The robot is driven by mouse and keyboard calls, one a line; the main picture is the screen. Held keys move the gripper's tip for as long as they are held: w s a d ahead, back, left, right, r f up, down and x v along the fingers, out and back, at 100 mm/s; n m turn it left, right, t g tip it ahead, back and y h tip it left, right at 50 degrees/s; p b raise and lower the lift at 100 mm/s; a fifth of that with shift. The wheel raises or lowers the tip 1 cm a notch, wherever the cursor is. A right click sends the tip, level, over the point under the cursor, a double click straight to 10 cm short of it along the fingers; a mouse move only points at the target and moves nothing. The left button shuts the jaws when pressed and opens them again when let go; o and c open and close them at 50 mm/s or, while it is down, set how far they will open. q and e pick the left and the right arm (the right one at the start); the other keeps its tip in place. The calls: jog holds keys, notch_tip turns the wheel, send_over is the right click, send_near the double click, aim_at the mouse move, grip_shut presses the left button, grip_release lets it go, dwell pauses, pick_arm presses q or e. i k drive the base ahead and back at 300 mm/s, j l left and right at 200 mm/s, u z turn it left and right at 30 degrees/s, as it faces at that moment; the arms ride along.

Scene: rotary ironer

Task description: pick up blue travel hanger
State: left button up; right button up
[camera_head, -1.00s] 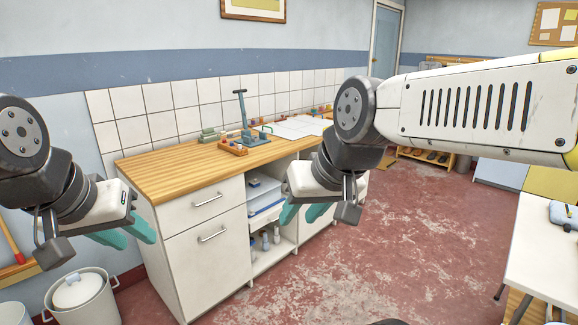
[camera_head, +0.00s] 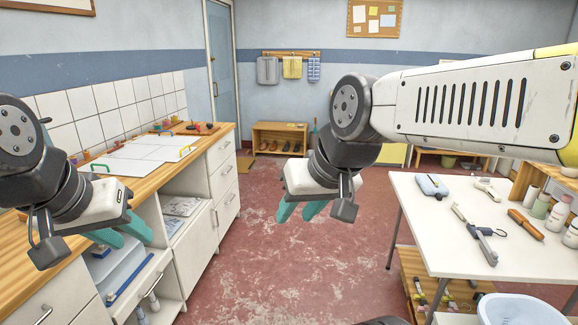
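I cannot make out a blue travel hanger for certain in this view. A light blue, flat-looking item (camera_head: 432,185) lies on the white table (camera_head: 408,207) at the right; it is too small to tell what it is. My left gripper (camera_head: 125,238) has teal fingers set apart with nothing between them, in front of the wooden counter. My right gripper (camera_head: 299,213) also has its teal fingers apart and empty, over the open floor, left of the white table and apart from it.
The wooden-topped counter (camera_head: 205,137) runs along the left wall. The white table also holds a grey tool (camera_head: 481,238), a brown-handled item (camera_head: 526,222) and several bottles. A pale blue basin (camera_head: 525,308) stands at bottom right. Red floor (camera_head: 275,265) is free between counter and table.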

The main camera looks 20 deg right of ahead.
aim_at(485, 231)
jog(key=i+l+z, duration=0.1)
jog(key=i+z, duration=0.35)
jog(key=i, duration=0.3)
jog(key=i+j+z, duration=0.1)
jog(key=i+z, duration=0.4)
jog(key=i, duration=0.25)
jog(key=i+z, duration=0.25)
jog(key=z, duration=0.15)
jog(key=i+z, duration=0.35)
jog(key=i+j+z, duration=0.1)
jog(key=z, duration=0.3)
jog(key=i+l+z, duration=0.1)
jog(key=i+z, duration=0.25)
jog(key=z, duration=0.15)
jog(key=i+z, duration=0.3)
jog(key=z, duration=0.15)
